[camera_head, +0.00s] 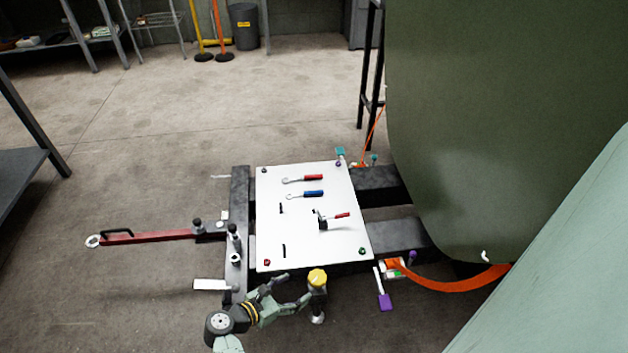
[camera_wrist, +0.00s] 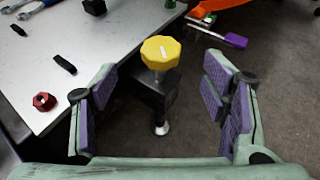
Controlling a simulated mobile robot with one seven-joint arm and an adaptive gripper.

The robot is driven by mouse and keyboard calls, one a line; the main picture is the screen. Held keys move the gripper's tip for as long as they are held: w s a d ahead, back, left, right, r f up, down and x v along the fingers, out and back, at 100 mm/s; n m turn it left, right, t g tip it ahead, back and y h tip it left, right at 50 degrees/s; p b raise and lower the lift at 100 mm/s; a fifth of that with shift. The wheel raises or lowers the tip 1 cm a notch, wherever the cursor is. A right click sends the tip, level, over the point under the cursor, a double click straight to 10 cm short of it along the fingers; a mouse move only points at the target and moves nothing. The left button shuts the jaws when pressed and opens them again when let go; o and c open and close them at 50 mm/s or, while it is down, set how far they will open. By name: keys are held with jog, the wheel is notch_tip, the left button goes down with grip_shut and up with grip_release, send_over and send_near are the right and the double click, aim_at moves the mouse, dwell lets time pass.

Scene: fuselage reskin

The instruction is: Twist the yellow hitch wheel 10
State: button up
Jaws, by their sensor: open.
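The yellow hitch wheel (camera_head: 318,277) is a lobed knob on top of a dark upright post at the near edge of the white board. In the wrist view the yellow wheel (camera_wrist: 160,52) stands ahead of my gripper, centred between the fingers and beyond their tips. My gripper (camera_head: 290,291) is open and empty, just left of the wheel in the head view. Its purple-padded fingers show on both sides in the wrist view (camera_wrist: 162,95). Nothing touches the wheel that I can see. The post (camera_wrist: 154,92) ends in a silver foot near the floor.
The white board (camera_head: 300,225) holds wrenches and a red-handled tool. A red knob (camera_wrist: 44,101) sits at its corner. A red tow bar (camera_head: 150,237) extends left. An orange strap (camera_head: 450,283) and purple-ended lever (camera_head: 384,300) lie right. The green fuselage panel (camera_head: 500,120) fills the right.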

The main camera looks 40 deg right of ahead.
aim_at(316, 278)
jog(key=p+x, duration=0.1)
jog(key=x, duration=0.9)
jog(key=shift+d+f, duration=0.25)
jog(key=shift+f, duration=0.05)
jog(key=shift+c, duration=0.4)
jog(key=c, duration=1.1)
